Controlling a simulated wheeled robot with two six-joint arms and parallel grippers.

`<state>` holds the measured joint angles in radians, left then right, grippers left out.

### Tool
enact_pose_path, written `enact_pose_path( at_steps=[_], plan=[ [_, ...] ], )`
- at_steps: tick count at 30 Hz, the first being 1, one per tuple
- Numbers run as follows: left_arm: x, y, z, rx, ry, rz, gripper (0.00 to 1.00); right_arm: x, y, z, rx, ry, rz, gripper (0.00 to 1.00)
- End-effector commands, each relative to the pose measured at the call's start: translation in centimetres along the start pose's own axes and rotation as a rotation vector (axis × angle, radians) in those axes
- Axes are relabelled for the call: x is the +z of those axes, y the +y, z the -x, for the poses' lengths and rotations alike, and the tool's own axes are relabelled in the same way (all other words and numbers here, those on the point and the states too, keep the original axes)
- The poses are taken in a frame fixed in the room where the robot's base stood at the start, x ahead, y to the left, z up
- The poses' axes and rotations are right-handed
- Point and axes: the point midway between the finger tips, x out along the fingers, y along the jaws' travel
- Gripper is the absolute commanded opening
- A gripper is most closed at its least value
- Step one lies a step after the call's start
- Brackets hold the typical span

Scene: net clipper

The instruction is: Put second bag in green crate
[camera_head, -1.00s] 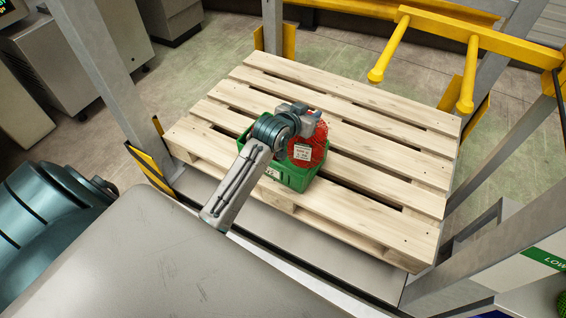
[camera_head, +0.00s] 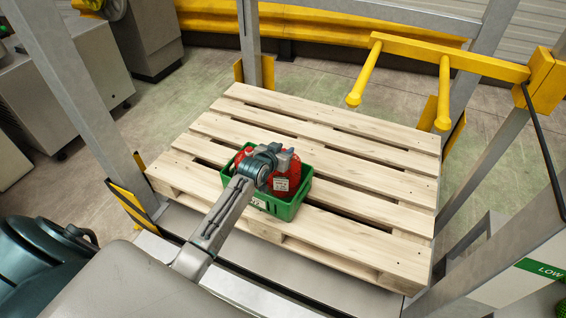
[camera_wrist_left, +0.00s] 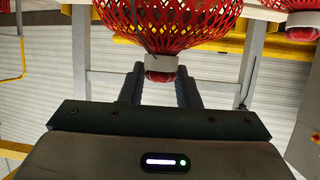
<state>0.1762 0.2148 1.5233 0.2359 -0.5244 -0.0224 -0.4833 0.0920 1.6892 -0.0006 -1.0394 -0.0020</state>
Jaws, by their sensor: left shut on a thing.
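The green crate (camera_head: 285,211) sits on the wooden pallet near its front edge. My left gripper (camera_head: 284,160) is over the crate and covers part of its inside. A red net bag with a white label (camera_head: 282,184) is in the crate area under the gripper; a bit more red shows left of my wrist. In the left wrist view, my left gripper (camera_wrist_left: 162,82) is shut on the end of a red net bag (camera_wrist_left: 165,22), by its white clip. A second red bag end with a white clip (camera_wrist_left: 303,20) shows at the top right. My right gripper is out of view.
The rest of the pallet (camera_head: 370,185) is bare. A yellow two-pronged rack (camera_head: 450,62) stands empty behind it at the right. Grey metal posts (camera_head: 75,90) frame the pallet. A green-striped panel (camera_head: 535,268) is at the right.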

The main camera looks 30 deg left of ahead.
Motion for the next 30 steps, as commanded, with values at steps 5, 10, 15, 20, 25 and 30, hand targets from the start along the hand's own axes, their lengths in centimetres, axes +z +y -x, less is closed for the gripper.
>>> enact_pose_path(
  at_steps=[5,10,15,20,25,30],
  plan=[
    [1.1,0.0,-0.6,0.0,0.005,-0.001,0.0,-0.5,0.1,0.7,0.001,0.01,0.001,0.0],
    [2.7,0.0,-1.2,0.0,0.003,0.0,0.0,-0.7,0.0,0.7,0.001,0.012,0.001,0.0],
    [4.7,0.0,-2.0,0.0,0.004,0.0,0.0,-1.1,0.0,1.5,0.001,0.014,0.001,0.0],
    [4.7,0.0,-2.1,0.0,0.006,-0.001,0.0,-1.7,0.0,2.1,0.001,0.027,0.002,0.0],
    [4.8,0.0,-2.1,0.0,0.005,-0.001,0.0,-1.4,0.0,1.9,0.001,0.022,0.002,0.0],
    [5.1,0.0,-2.1,0.0,0.002,-0.001,0.49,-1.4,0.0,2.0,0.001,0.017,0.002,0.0]
  ],
)
